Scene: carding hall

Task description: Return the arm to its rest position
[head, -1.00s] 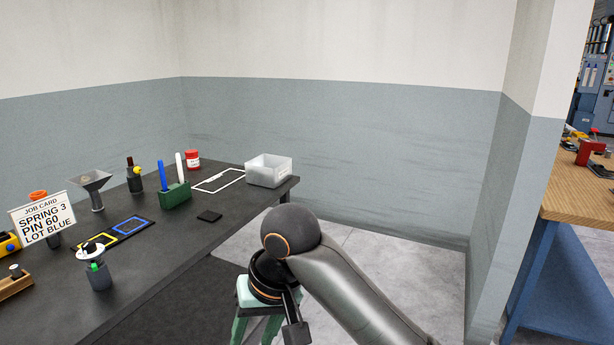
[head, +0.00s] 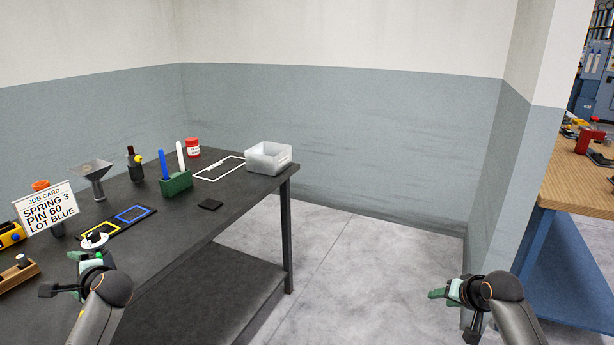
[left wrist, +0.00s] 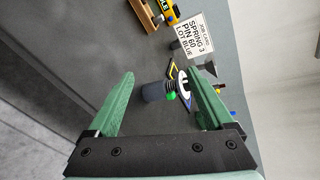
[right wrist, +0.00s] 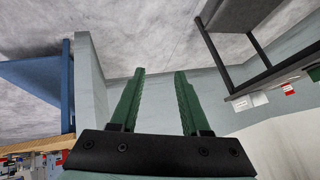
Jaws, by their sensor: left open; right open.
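My right gripper (head: 442,294) is low at the right of the head view, over bare floor and clear of the tables. In the right wrist view its green fingers (right wrist: 160,74) are apart with nothing between them. My left gripper (head: 74,274) is at the lower left, by the front edge of the dark table (head: 215,228). In the left wrist view its fingers (left wrist: 162,78) are open. A grey cylinder with a white top and green knob (left wrist: 158,92) shows beyond and between them, apparently not held. In the head view my left gripper partly hides it.
The dark table carries a job card (head: 46,206), a funnel (head: 92,172), a green holder (head: 176,184), a red-lidded jar (head: 192,148) and a clear bin (head: 268,158). A wooden-topped blue bench (head: 575,190) stands right, past a wall corner. Floor (head: 370,260) between is free.

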